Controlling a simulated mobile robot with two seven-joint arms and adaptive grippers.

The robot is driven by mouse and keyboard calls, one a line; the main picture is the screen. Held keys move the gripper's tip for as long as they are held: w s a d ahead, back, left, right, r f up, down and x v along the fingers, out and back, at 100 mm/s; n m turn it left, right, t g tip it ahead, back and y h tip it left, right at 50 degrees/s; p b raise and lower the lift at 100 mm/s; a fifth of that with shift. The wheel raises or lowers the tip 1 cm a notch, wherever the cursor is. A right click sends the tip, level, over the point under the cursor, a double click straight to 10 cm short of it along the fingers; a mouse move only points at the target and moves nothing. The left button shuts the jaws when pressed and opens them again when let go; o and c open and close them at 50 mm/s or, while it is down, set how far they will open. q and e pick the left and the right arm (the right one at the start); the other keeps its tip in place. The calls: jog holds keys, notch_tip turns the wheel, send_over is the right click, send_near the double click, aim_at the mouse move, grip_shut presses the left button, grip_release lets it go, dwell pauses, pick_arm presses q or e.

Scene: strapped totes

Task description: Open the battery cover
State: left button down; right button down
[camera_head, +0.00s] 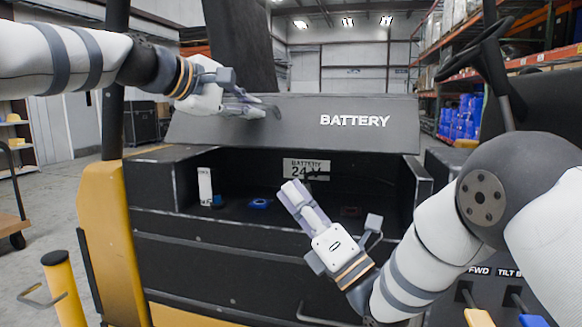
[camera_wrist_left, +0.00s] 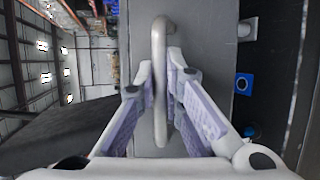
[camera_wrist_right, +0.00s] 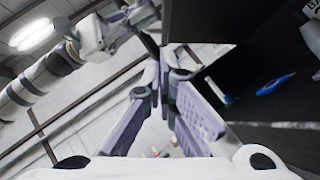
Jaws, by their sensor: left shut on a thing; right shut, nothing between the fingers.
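The battery cover (camera_head: 345,125) is a dark grey panel with white BATTERY lettering. It is raised at the back of the compartment, leaving the front opening exposed. My left gripper (camera_head: 266,110) is at the left part of the cover, shut on its grey bar handle (camera_wrist_left: 160,105). The cover's grey face also shows in the left wrist view (camera_wrist_left: 210,60). My right gripper (camera_head: 288,190) is shut and empty, pointing up and left in front of the open compartment, apart from the cover. In the right wrist view its fingertips (camera_wrist_right: 168,58) meet below a dark panel edge.
A steering wheel (camera_head: 475,50) stands at the right. A yellow post (camera_head: 62,285) is at the lower left.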

aim_at(292, 143)
jog(key=shift+w+a+r, duration=0.15)
jog(key=shift+w+r, duration=0.75)
jog(key=shift+r, duration=0.2)
jog(key=shift+w+a+r, duration=0.1)
jog(key=shift+w+r, duration=0.8)
jog(key=shift+r, duration=0.2)
pick_arm(q)
jog(key=shift+d+f, duration=0.15)
jog(key=shift+f, duration=0.1)
pick_arm(e)
jog(key=shift+d+r+m+h, duration=0.15)
jog(key=shift+r+m+h, duration=0.1)
jog(key=shift+r, duration=0.35)
jog(key=shift+d+r+m+h, duration=0.15)
jog(key=shift+r+m, duration=0.1)
jog(key=shift+r, duration=0.35)
pick_arm(q)
jog(key=c, duration=1.7)
grip_release()
pick_arm(e)
jog(key=shift+a, duration=0.2)
pick_arm(q)
jog(key=shift+a, duration=0.2)
